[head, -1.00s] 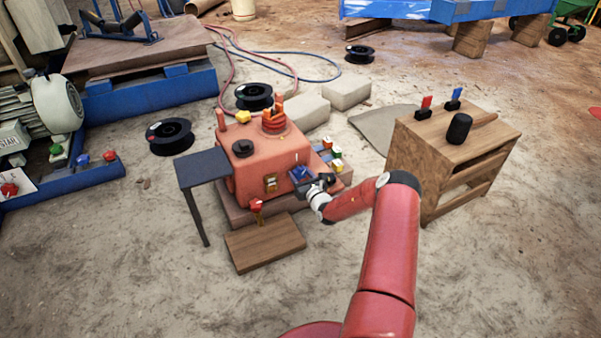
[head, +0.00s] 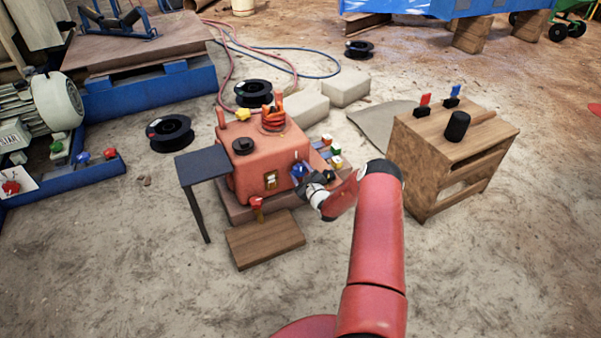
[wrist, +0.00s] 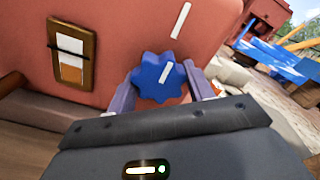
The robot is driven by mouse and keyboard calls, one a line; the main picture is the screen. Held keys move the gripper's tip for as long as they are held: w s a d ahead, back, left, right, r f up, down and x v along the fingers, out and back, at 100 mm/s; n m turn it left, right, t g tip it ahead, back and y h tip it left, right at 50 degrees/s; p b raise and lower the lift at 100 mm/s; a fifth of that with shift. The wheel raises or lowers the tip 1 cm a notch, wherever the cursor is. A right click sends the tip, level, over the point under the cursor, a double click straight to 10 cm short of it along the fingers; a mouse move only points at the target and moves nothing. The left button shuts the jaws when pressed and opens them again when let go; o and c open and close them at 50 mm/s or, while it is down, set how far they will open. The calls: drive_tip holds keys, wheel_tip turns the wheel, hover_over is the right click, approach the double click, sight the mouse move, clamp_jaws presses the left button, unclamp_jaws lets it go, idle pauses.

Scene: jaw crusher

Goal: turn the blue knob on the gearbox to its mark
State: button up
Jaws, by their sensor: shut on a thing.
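The blue knob (wrist: 151,75) is a lobed dial with a white line on its face. It sits on the side of the salmon-red gearbox (head: 244,178). A white mark (wrist: 181,20) is on the gearbox wall above the knob. The knob's white line points up and slightly right, roughly toward that mark. My gripper (wrist: 160,86) is shut on the knob, one finger at each side. In the head view the blue knob (head: 298,170) is partly hidden by my gripper (head: 305,181).
A red-handled lever (head: 257,203) stands at the gearbox front, by a wooden board (head: 264,240). Coloured buttons (head: 331,153) are just right of the gearbox. A wooden stand (head: 450,150) is further right.

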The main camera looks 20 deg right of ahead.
idle(0.5)
drive_tip(key=o, duration=1)
drive_tip(key=s+p, duration=0.1)
drive_tip(key=s, duration=0.7)
drive_tip(key=shift+d, duration=0.15)
drive_tip(key=shift+w, duration=0.1)
